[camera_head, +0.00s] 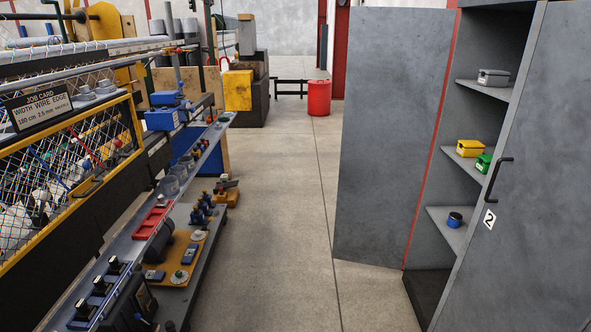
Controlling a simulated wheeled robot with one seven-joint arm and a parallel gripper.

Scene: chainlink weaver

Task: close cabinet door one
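A grey metal cabinet (545,110) stands at the right. Its left door (380,130) is swung wide open and reaches away from the cabinet's front edge, with a red strip along its hinge side. No number or handle shows on the face in view. The right door (535,225) carries a label with the number 2 and a dark handle (497,178); it looks shut. The shelves show between the two doors. My gripper is not in view.
A weaving machine with a bench (150,245) runs along the left. The floor aisle (285,200) is clear. A red bin (319,97) stands farther back.

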